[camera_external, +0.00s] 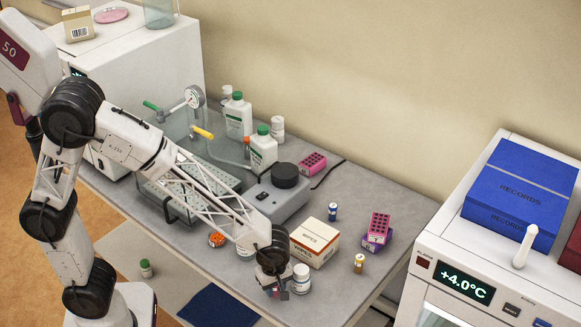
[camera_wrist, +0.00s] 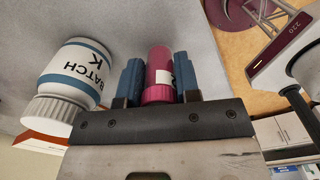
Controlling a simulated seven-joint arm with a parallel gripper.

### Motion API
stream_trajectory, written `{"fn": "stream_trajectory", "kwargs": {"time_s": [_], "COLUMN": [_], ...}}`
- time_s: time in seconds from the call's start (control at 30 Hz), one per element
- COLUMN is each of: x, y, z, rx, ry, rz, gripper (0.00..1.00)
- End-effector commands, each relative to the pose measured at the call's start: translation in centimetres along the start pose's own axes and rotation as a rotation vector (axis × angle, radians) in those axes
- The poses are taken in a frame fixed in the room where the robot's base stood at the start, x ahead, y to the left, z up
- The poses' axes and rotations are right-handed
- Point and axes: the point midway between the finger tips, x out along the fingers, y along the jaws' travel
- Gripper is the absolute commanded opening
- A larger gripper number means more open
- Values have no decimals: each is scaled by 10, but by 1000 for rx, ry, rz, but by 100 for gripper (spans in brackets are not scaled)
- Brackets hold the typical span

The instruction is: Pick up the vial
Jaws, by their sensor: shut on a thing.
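The vial (camera_wrist: 159,62) is a small pink-maroon cylinder with a ribbed cap and a white label patch. In the wrist view it sits between the two blue fingers of my gripper (camera_wrist: 158,70), which is shut on it. In the external view my gripper (camera_external: 274,288) is low at the front edge of the bench, and the vial is mostly hidden there. I cannot tell whether the vial touches the bench.
A white bottle marked BATCH K (camera_wrist: 74,75) stands close beside my gripper, also seen in the external view (camera_external: 301,277). A wipes box (camera_external: 313,246), an amber vial (camera_external: 359,263), a blue vial (camera_external: 333,211) and pink and purple racks (camera_external: 379,227) lie behind.

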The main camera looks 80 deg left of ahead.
Motion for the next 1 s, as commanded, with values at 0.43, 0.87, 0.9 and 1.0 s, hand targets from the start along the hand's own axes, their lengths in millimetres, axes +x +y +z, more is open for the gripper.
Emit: {"fn": "stream_trajectory", "kwargs": {"time_s": [0.43, 0.87, 0.9, 1.0], "x": [-29, -35, -35, -37], "y": [-27, -88, -94, -106], "z": [-14, -45, -48, -54], "rx": [0, 0, 0, 0], "ry": [0, 0, 0, 0], "rz": [0, 0, 0, 0], "gripper": [8, 8, 8, 8]}}
